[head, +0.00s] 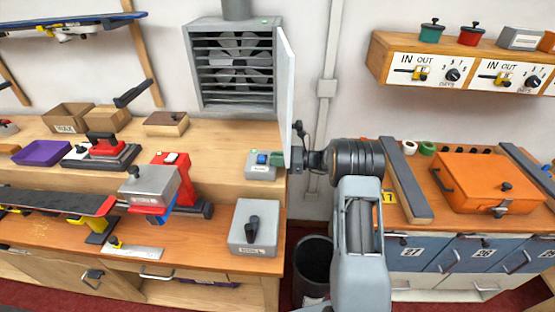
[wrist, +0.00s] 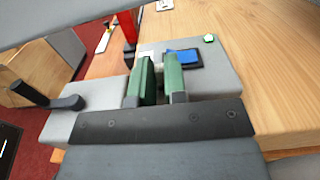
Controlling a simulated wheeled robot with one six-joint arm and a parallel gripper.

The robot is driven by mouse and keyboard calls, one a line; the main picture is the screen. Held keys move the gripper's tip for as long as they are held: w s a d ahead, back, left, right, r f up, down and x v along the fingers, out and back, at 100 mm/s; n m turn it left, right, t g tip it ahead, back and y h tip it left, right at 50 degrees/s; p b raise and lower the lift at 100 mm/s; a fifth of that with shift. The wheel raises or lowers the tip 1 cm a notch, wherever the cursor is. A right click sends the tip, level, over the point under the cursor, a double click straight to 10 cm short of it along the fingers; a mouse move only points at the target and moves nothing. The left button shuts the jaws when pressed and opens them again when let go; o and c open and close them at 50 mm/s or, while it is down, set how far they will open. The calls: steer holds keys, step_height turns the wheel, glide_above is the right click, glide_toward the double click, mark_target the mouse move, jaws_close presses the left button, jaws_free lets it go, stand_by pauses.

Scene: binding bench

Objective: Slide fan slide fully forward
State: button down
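The fan slide is a blue slider (head: 262,159) in a dark slot on a small grey control box (head: 259,174), on the raised back shelf below the fan. In the wrist view the blue slider (wrist: 184,57) sits just beyond the right fingertip, with the grey box top (wrist: 220,75) around it. My gripper (wrist: 160,70) has two green fingers with a narrow gap between them and nothing seen held. Whether a finger touches the slider I cannot tell. In the head view my gripper (head: 279,161) reaches in from the right, partly hidden.
The fan (head: 233,62) sits in a grey louvred housing, its white door (head: 286,95) open and hanging close above my gripper. A grey box with a black lever (head: 252,228) stands on the bench below. A green lamp (wrist: 208,38) is on the control box's far corner.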

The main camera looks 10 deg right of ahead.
steer(key=c, duration=1.4)
jaws_free()
steer(key=shift+s+a, duration=0.2)
steer(key=shift+s, duration=0.15)
steer(key=shift+o, duration=1.2)
steer(key=shift+w, duration=0.1)
steer(key=shift+d, duration=0.1)
steer(key=shift+d, duration=0.1)
steer(key=shift+d, duration=0.5)
steer(key=b+v, duration=0.2)
steer(key=v, duration=1)
steer(key=shift+s+d+b, duration=0.3)
steer(key=shift+b, duration=0.05)
